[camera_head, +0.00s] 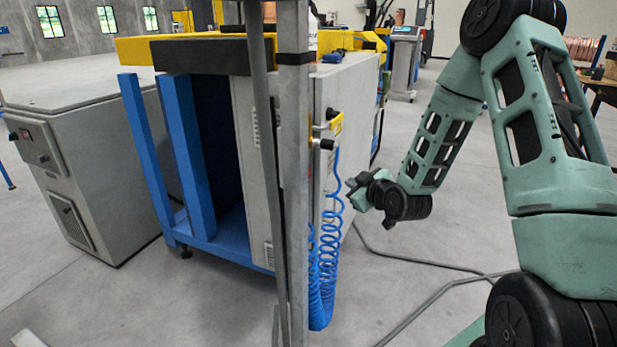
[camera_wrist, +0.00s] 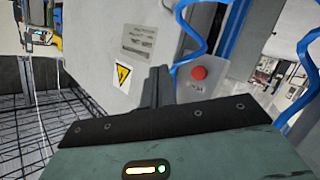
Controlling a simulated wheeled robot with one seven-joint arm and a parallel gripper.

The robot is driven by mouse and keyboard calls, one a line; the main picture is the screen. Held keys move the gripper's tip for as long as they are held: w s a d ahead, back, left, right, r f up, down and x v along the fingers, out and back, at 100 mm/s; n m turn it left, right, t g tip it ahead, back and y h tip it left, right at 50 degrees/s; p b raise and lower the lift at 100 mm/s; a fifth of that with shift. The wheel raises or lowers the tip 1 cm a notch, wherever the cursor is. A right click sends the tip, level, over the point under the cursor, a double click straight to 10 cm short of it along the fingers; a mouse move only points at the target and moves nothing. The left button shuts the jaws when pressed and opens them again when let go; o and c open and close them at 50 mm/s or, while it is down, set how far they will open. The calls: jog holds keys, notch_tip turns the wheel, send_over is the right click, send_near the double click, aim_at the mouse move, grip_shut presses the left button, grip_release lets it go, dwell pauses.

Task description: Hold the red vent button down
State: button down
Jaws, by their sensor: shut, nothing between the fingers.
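The red vent button (camera_wrist: 199,73) shows in the wrist view as a round red cap on a grey plate (camera_wrist: 205,86) with a small label. It lies to the right of my gripper's fingertips (camera_wrist: 160,72) and looks apart from them. My gripper is shut and empty, in front of the grey cabinet (camera_wrist: 112,55). In the head view my gripper (camera_head: 353,183) is beside the right side of the cabinet, to the right of the coiled blue hose (camera_head: 327,240). The button cannot be made out in the head view.
A grey upright post (camera_head: 294,180) stands in front of the cabinet. Blue hose (camera_wrist: 190,38) runs close to the button in the wrist view. A yellow warning label (camera_wrist: 122,75) is on the cabinet. A grey cable (camera_head: 430,262) lies on the otherwise open floor at right.

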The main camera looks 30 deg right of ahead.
jog(key=w+a, duration=0.5)
jog(key=w, duration=0.2)
jog(key=shift+a, duration=0.25)
jog(key=shift+w+a, duration=0.1)
dwell(2.0)
jog(key=shift+w+a, duration=0.15)
jog(key=shift+w, duration=0.05)
jog(key=shift+w+a, duration=0.45)
dwell(2.1)
dwell(1.8)
jog(key=shift+s+d+b, duration=0.3)
jog(key=shift+s+d, duration=0.35)
jog(key=shift+s, duration=0.1)
